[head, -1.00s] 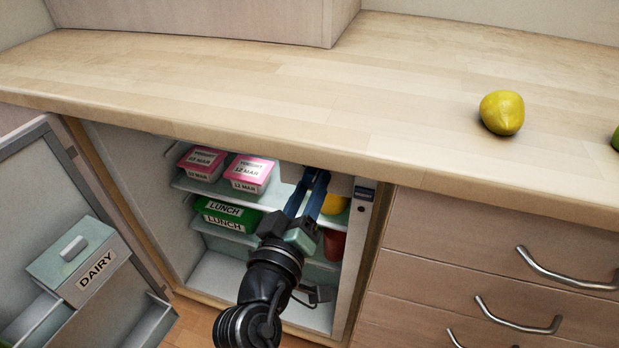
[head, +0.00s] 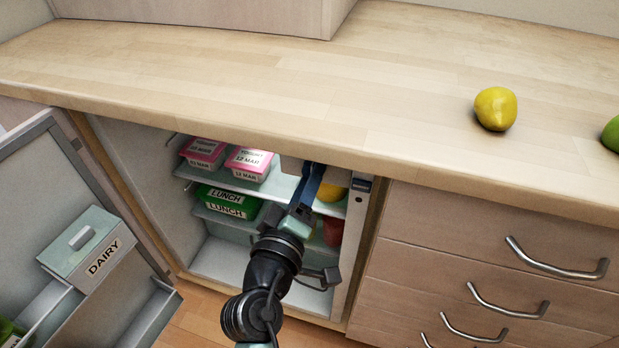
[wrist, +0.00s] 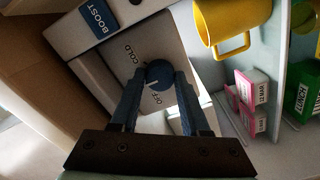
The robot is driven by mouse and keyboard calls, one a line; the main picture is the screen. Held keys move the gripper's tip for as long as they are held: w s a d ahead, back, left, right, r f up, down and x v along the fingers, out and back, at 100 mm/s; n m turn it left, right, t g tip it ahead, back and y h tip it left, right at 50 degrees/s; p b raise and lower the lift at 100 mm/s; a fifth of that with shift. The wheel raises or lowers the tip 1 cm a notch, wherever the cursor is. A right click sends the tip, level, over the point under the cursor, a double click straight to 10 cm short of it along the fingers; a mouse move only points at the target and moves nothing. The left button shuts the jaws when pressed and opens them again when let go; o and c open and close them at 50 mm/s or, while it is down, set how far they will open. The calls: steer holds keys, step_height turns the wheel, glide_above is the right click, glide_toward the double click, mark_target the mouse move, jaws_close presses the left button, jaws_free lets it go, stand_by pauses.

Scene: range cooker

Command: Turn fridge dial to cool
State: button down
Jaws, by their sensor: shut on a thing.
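In the head view my gripper (head: 313,172) reaches into the open fridge under the worktop, and the dial is hidden there. The pointer line lies near the OFF side, but its exact setting is hard to read.
A yellow mug (wrist: 228,25) stands close beside the dial housing. The worktop edge (head: 200,122) overhangs my arm. The open fridge door with a dairy box (head: 88,250) is at left.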

steer(key=shift+c, duration=1.9)
jaws_free()
steer(key=v, duration=1.3)
